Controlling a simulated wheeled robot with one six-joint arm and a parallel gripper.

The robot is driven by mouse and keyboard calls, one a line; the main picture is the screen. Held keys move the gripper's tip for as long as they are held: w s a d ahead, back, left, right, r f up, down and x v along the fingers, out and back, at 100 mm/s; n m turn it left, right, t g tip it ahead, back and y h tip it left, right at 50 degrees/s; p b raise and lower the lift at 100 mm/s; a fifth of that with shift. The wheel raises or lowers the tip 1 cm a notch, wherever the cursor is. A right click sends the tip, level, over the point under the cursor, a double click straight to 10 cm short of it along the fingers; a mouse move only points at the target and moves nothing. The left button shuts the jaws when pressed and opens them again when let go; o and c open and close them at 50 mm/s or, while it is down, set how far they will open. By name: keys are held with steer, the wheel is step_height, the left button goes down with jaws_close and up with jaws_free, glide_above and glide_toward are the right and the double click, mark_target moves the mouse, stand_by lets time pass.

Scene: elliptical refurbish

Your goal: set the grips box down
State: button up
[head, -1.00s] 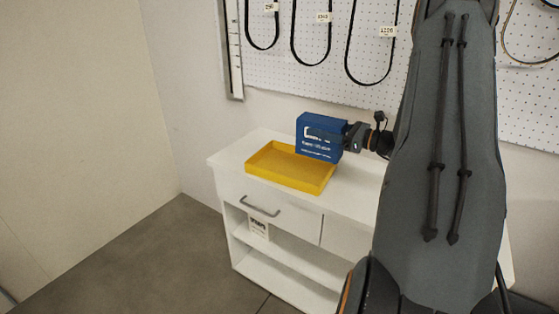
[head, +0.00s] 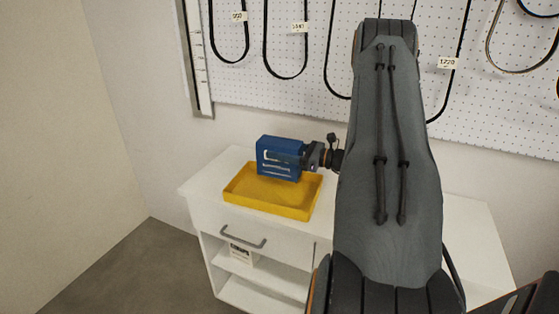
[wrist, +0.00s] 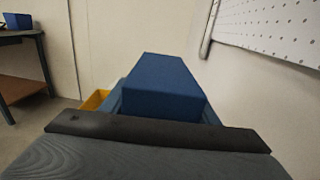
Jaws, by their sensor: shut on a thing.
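The grips box (head: 279,158) is blue with white markings. In the head view it is upright over the back part of a yellow tray (head: 262,206) on the white cabinet top. I cannot tell whether its underside touches the tray. My gripper (head: 305,156) is shut on the box from the right side. In the wrist view the blue box (wrist: 162,90) fills the middle, beyond the dark gripper body, and a bit of the yellow tray (wrist: 95,101) shows at its left. The box hides part of the tray.
The white cabinet (head: 205,182) has a drawer handle (head: 243,238) and open shelves. A pegboard (head: 290,100) with hanging belts rises behind it. The cabinet top is bare left of the tray. A dark table (wrist: 20,75) with another blue box stands far left in the wrist view.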

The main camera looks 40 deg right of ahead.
steer(key=shift+d+f+p, duration=0.1)
steer(key=shift+f+p, duration=0.4)
steer(key=shift+f, duration=1.5)
steer(key=o, duration=1.3)
steer(key=shift+s+f, duration=0.1)
steer(key=shift+s, duration=0.1)
steer(key=b+v, duration=0.3)
steer(key=v, duration=0.9)
steer(key=shift+b, duration=0.3)
